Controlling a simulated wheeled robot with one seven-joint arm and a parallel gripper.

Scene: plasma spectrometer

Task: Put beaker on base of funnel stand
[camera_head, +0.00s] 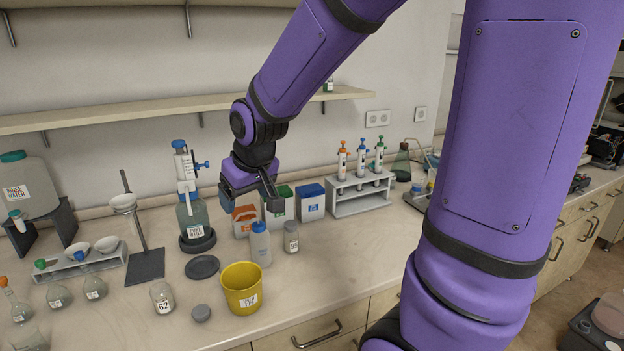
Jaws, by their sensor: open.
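The funnel stand has a dark flat base (145,267), a thin upright rod and a white funnel (123,202). The top of the base is bare. A small clear glass vessel labelled 62 (162,296) stands on the counter just in front of the base, apart from it. Another clear glass vessel (29,341), perhaps a beaker, is cut off at the lower left corner. I cannot tell for sure which is the beaker. My gripper (254,207) is open and empty above the counter, right of the stand and over the bottles. Its fingers are partly hidden by its own body.
A yellow bin (241,287), a grey stopper (201,313) and a dark disc (202,267) lie right of the glass vessel. A dispenser bottle (193,219) stands right of the stand. Several flasks (57,295) stand left. A white bottle (260,245) is below my gripper.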

